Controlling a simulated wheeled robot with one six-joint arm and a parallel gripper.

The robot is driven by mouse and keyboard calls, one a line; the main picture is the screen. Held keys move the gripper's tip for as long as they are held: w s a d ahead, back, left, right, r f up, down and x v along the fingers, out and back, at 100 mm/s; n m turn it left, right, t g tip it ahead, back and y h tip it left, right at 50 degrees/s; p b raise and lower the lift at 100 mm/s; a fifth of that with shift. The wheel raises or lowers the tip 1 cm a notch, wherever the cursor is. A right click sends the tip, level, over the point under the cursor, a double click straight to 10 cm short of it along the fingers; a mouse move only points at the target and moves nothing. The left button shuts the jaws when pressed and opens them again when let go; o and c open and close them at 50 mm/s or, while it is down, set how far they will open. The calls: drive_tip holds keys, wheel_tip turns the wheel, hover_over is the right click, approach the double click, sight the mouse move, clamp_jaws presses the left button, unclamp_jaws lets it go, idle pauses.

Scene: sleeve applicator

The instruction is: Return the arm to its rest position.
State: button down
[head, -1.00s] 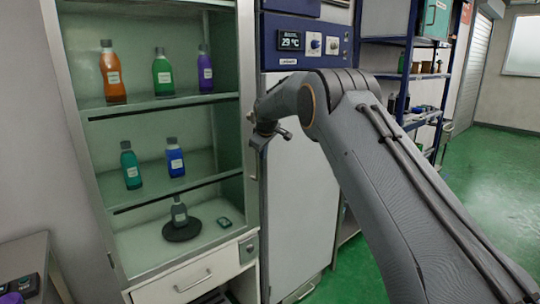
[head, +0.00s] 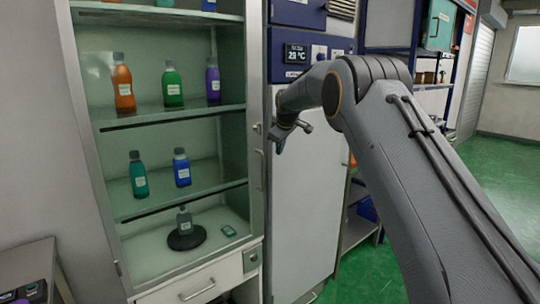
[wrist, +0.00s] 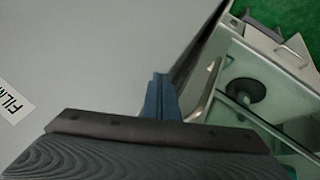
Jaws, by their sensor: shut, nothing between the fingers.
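My gripper (head: 281,145) is at the end of my raised grey arm, in front of the light door right of the glass cabinet. In the head view it is small and partly hidden by my wrist. In the wrist view its blue fingers (wrist: 160,96) are together with nothing between them. They point over a pale grey surface beside the cabinet (head: 88,150). No object touches them that I can see.
A blue panel with a display (head: 296,54) is behind my arm. Shelving stands behind it. Green floor (head: 510,165) is clear at right.

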drive_tip(key=s+d+f+m+g+b, duration=0.1)
drive_tip(key=s+d+f+m, duration=0.2)
drive_tip(key=s, duration=0.5)
drive_tip(key=s+d+f+m+g+h, duration=0.1)
drive_tip(key=s+d+f, duration=0.1)
drive_tip(key=s+d, duration=0.5)
drive_tip(key=s+d+f+m+g+b, duration=0.1)
drive_tip(key=s+d+f+m, duration=0.15)
drive_tip(key=s, duration=0.75)
drive_tip(key=s+d+f+m+g, duration=0.1)
drive_tip(key=s+f, duration=0.2)
drive_tip(key=s, duration=0.7)
drive_tip(key=s+d+f+m+g+b, duration=0.1)
drive_tip(key=s+d+f+m, duration=0.1)
drive_tip(key=s, duration=0.8)
drive_tip(key=s+d+f+m, duration=0.1)
drive_tip(key=s+f, duration=0.4)
drive_tip(key=s, duration=0.5)
drive_tip(key=shift+d+g+b, duration=0.35)
drive_tip(key=shift+d+g, duration=0.05)
drive_tip(key=shift+d, duration=0.15)
